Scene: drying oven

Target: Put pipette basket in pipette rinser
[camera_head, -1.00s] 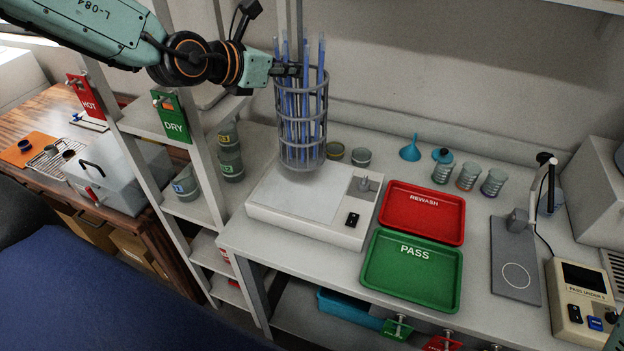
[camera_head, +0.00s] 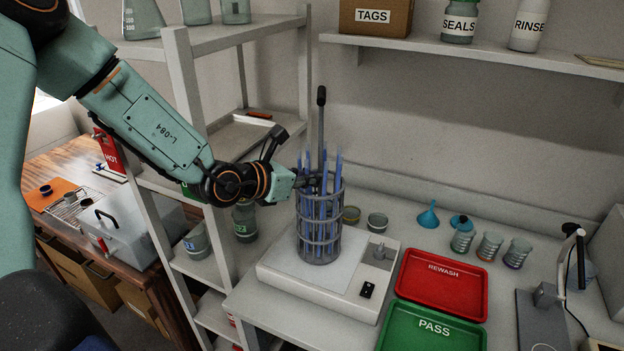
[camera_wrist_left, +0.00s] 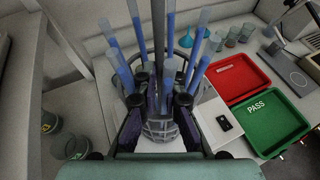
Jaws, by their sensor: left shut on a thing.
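The pipette basket (camera_head: 320,240) is a grey wire cylinder holding several blue pipettes, with a tall rod handle tipped in black. It stands upright above the white plate of a flat bench device (camera_head: 332,304); whether it touches the plate I cannot tell. My left gripper (camera_head: 309,184) is shut on the basket near its top, by the rod. In the left wrist view, the dark fingers of this gripper (camera_wrist_left: 160,95) sit on either side of the rod, with the basket (camera_wrist_left: 168,132) below. No vessel clearly recognisable as the pipette rinser shows. My right gripper is out of view.
A red REWASH tray (camera_head: 442,284) and a green PASS tray (camera_head: 432,330) lie to the right. Small jars (camera_head: 377,222) and a blue funnel (camera_head: 428,215) stand behind. A shelf post (camera_head: 222,250) is close on the left, and a wall shelf (camera_head: 480,55) hangs above.

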